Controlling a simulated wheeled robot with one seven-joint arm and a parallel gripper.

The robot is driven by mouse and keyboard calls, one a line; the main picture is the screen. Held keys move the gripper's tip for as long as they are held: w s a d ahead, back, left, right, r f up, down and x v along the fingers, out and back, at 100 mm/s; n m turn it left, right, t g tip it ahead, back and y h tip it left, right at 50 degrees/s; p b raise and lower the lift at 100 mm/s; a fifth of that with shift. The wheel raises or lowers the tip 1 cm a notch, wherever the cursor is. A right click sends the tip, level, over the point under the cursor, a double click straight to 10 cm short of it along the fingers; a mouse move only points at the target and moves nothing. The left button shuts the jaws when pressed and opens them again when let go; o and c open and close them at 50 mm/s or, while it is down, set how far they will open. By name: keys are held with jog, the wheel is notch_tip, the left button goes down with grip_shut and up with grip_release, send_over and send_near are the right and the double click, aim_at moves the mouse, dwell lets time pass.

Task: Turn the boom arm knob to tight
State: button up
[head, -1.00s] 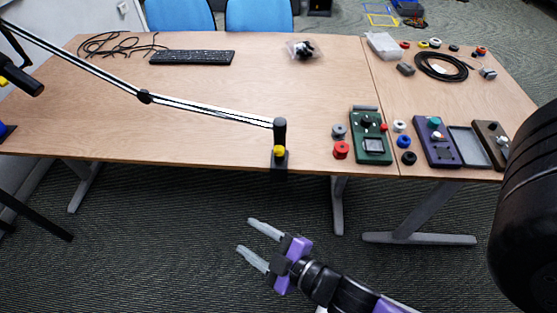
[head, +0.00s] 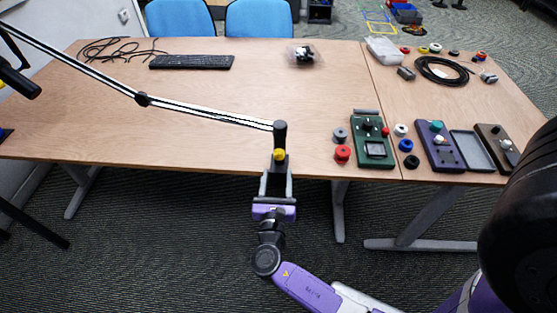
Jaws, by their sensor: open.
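The boom arm (head: 205,109) is a long thin black-and-white arm. It runs from the upper left down to a black clamp post (head: 280,136) at the table's front edge. A yellow knob (head: 279,155) sits on the front of the post. My gripper (head: 277,166) is purple and black with grey fingers. It points up the picture at the clamp. Its fingers are apart, one on each side just below the knob. I cannot tell whether they touch the knob or the clamp. The lower clamp is partly hidden by the gripper.
A green device box (head: 372,150) and red button (head: 342,153) stand right of the clamp. Purple (head: 437,158) and brown (head: 495,148) boxes are further right. A keyboard (head: 191,62) lies at the back. The wooden tabletop (head: 200,145) left of the post is mostly clear.

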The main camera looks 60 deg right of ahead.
aim_at(279, 157)
jog(key=x, duration=0.6)
jog(key=shift+w+d, duration=0.15)
jog(key=shift+d, duration=0.15)
grip_shut()
